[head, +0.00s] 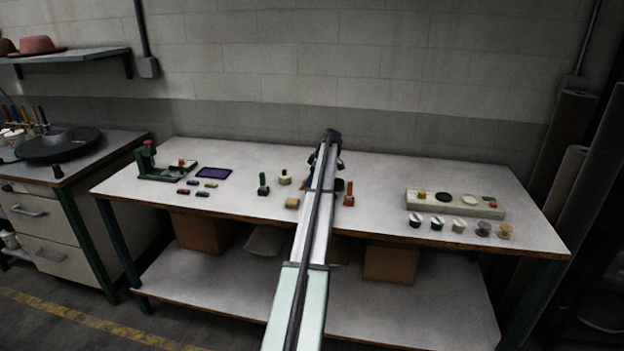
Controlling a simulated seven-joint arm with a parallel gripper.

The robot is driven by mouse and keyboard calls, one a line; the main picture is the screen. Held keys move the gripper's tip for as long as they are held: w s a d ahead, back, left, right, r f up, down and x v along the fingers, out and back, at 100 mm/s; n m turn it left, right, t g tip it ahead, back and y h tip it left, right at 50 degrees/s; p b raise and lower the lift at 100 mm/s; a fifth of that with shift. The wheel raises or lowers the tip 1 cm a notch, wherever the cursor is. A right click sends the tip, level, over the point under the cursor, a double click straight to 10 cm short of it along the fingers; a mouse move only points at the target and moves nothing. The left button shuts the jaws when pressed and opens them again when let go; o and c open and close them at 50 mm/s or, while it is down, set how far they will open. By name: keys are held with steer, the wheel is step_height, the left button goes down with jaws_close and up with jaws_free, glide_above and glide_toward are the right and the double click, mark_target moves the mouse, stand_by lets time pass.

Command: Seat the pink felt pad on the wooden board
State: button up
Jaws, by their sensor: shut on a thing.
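My arm reaches from the bottom of the head view over the middle of the bench. My gripper (338,165) shows only in part behind the arm's far end, as dark pieces near the bench top. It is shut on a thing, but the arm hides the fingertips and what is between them. I cannot make out the pink felt pad anywhere. A long pale board (440,208) lies at the bench's right, with yellow, black, white and green pieces on it. I cannot tell for sure whether it is the wooden board.
Several small round pieces (460,226) stand in front of the pale board. Left on the bench (385,210) are a green press (150,165), a purple mat (214,173) and small coloured blocks (189,187). Small upright items (263,184) flank my arm. A wall stands behind.

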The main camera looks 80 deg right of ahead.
steer(key=o, duration=1.1)
steer(key=v, duration=1.4)
steer(key=shift+w, duration=0.15)
